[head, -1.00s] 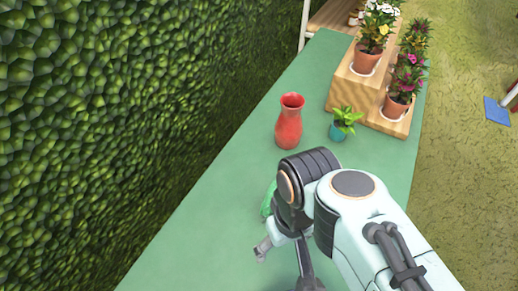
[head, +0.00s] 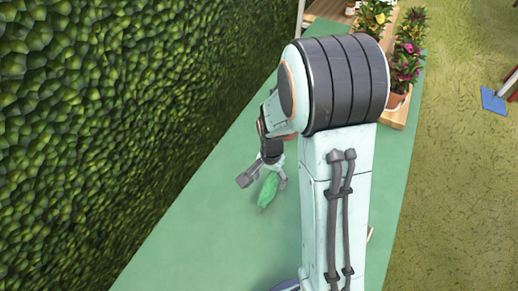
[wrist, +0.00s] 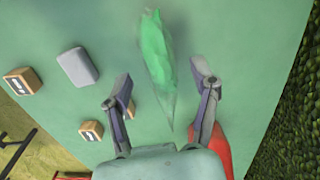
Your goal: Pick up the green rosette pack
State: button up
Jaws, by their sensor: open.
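The green rosette pack (wrist: 157,52) is a clear, tapered bag with green inside, lying on the green table. In the wrist view it lies in front of and between my gripper's (wrist: 162,80) spread fingers, its narrow clear end pointing back toward the palm. The fingers are open and hold nothing. In the head view the pack (head: 268,190) shows just below my gripper (head: 262,181), partly overlapped by it. I cannot tell the exact height of the fingers over the pack.
The red vase (wrist: 222,152) is close beside the right finger in the wrist view. A grey box (wrist: 78,67) and wooden blocks (wrist: 22,82) (wrist: 92,131) lie to the left. Potted flowers (head: 407,62) stand at the table's far end. A hedge (head: 110,110) borders the left side.

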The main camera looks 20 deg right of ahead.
notch_tip(320, 180, down, 6)
jog(key=shift+f, duration=0.15)
jog(key=c, duration=1.1)
